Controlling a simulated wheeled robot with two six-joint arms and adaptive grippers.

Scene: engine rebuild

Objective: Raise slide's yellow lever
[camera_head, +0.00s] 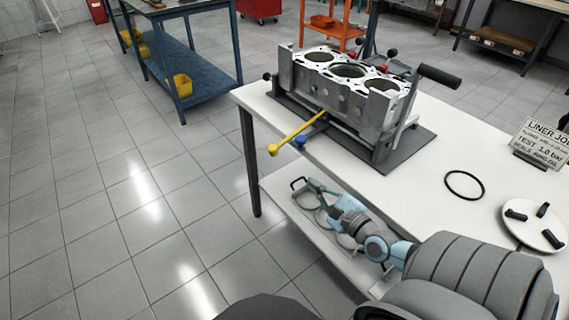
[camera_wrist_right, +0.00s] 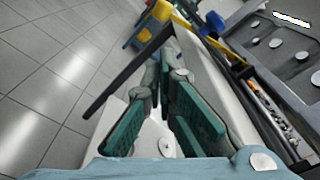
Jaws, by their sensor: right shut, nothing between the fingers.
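The yellow lever (camera_head: 299,132) sticks out from the near side of the slide fixture, past the table edge, angled down to a round yellow knob. The lever also shows at the top of the right wrist view (camera_wrist_right: 208,40). A small blue knob (camera_head: 300,141) sits beside it. The grey engine block (camera_head: 345,90) rests on the dark fixture base (camera_head: 405,150). My right gripper (camera_head: 316,187) is shut and empty, below and in front of the lever, over the low shelf. Its green finger pads (camera_wrist_right: 165,88) show in the wrist view. My left gripper is out of view.
The white table (camera_head: 430,190) carries a black ring (camera_head: 464,185), a round white plate (camera_head: 535,225) with black pieces and a sign (camera_head: 543,140). A dark table leg (camera_head: 250,160) stands left of the gripper. A blue bench (camera_head: 200,70) stands behind. Floor at left is clear.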

